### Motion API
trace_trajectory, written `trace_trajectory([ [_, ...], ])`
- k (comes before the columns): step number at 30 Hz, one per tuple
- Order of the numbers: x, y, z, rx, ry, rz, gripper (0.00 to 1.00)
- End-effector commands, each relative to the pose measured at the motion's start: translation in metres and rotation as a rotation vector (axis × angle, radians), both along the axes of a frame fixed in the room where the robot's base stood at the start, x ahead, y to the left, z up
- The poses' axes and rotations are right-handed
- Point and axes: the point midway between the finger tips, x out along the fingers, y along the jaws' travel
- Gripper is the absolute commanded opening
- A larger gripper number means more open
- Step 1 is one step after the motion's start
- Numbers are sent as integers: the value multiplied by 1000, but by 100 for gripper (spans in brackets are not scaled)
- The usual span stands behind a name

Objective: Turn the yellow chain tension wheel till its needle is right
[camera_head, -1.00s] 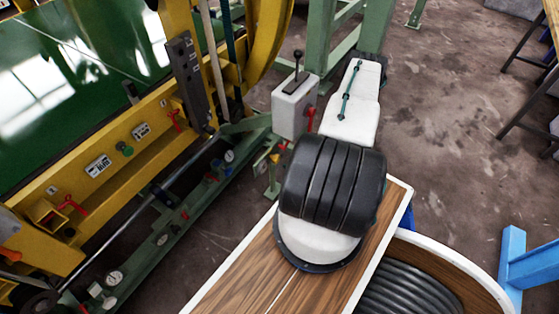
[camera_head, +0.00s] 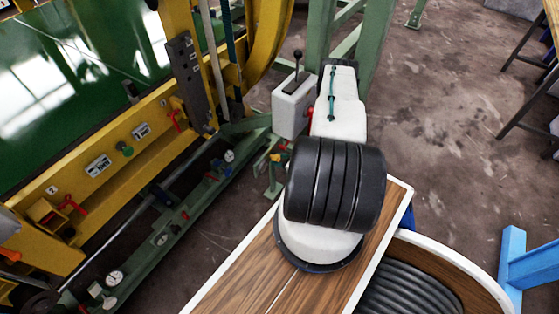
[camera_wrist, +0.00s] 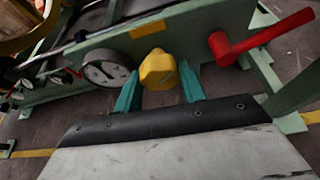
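The yellow chain tension wheel (camera_wrist: 158,71) is a small faceted knob in the upper middle of the wrist view, on a green machine frame. My gripper (camera_wrist: 159,72) has two teal fingers, one on each side of the wheel. They look open, with the wheel at their tips; whether either finger touches it I cannot tell. A round gauge (camera_wrist: 107,73) with a yellow mark on its upper right sits left of the wheel; its needle is too small to read. In the head view my arm hides the wheel and fingers.
A red handle (camera_wrist: 262,36) sticks out to the right of the wheel. In the head view, a grey box with a black lever (camera_head: 295,103) stands just left of my arm.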

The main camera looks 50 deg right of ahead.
Motion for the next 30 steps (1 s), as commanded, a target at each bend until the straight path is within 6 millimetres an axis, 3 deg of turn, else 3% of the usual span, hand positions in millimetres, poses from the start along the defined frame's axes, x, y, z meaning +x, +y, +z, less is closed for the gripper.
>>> trace_trajectory([
  [12, 0, -2, 0, 174, 13, -1, 18],
  [21, 0, -1, 0, 190, 15, -1, 18],
  [22, 0, -1, 0, 190, 15, -1, 43],
  [23, 0, -1, 0, 190, 15, -1, 50],
  [30, 0, -1, 0, 190, 15, -1, 50],
])
